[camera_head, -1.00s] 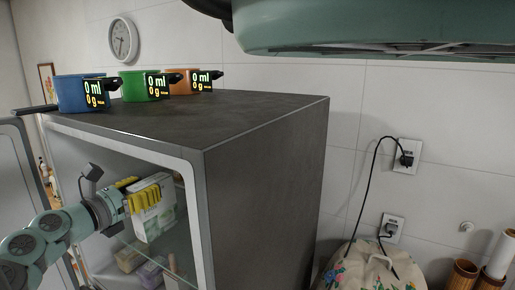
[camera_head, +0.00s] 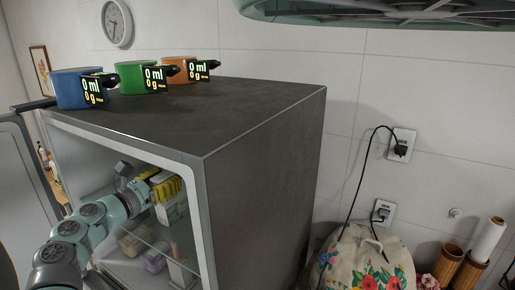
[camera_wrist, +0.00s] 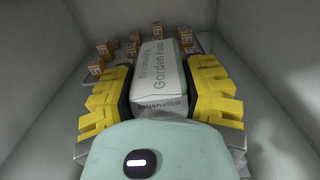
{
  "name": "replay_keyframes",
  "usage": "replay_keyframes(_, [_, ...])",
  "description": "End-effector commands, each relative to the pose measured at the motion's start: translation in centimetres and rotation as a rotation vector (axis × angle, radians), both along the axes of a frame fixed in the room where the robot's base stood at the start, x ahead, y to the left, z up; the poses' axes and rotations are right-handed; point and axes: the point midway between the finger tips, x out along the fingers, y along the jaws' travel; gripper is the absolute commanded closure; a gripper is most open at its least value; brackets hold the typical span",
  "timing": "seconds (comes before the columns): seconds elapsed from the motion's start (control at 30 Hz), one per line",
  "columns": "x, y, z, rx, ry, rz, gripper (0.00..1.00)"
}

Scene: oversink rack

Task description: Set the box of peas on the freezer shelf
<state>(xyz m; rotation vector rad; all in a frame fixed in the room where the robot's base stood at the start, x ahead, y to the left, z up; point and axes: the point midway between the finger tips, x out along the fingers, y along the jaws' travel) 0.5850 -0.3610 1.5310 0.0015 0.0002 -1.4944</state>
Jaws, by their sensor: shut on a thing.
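The box of peas (camera_wrist: 159,75) is a white and pale green carton reading "Garden Peas" in the wrist view. My gripper (camera_wrist: 160,95) has its yellow fingers pressed on both sides of the box. In the head view, my gripper (camera_head: 163,186) reaches through the open front of the freezer, and the box (camera_head: 174,208) shows partly below the fingers. The glass freezer shelf (camera_head: 150,240) lies below the box. I cannot tell whether the box touches it.
The freezer (camera_head: 262,170) has a dark casing, with its open door (camera_head: 22,170) at the left. Several small brown boxes (camera_wrist: 103,50) stand ahead inside. Goods (camera_head: 152,260) lie below the glass.

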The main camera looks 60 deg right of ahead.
Motion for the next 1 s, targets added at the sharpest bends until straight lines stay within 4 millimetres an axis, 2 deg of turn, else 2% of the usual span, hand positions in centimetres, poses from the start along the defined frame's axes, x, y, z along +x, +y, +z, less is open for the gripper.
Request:
replay_keyframes(0.13, [0.0,0.0,-0.3,-0.003,0.0,0.0,0.97])
replay_keyframes(0.17, [0.0,0.0,-0.3,-0.002,0.0,0.0,0.5])
replay_keyframes(0.4, [0.0,0.0,-0.2,-0.001,0.001,0.0,0.25])
replay_keyframes(0.67, [0.0,0.0,-0.2,-0.001,0.001,0.0,0.25])
replay_keyframes(0.8, [0.0,0.0,0.5,0.0,0.002,0.001,0.25])
replay_keyframes(0.83, [0.1,0.4,-0.2,0.0,-0.002,0.002,0.25])
replay_keyframes(1.0, [-0.2,2.5,-0.6,0.0,-0.005,0.001,0.25])
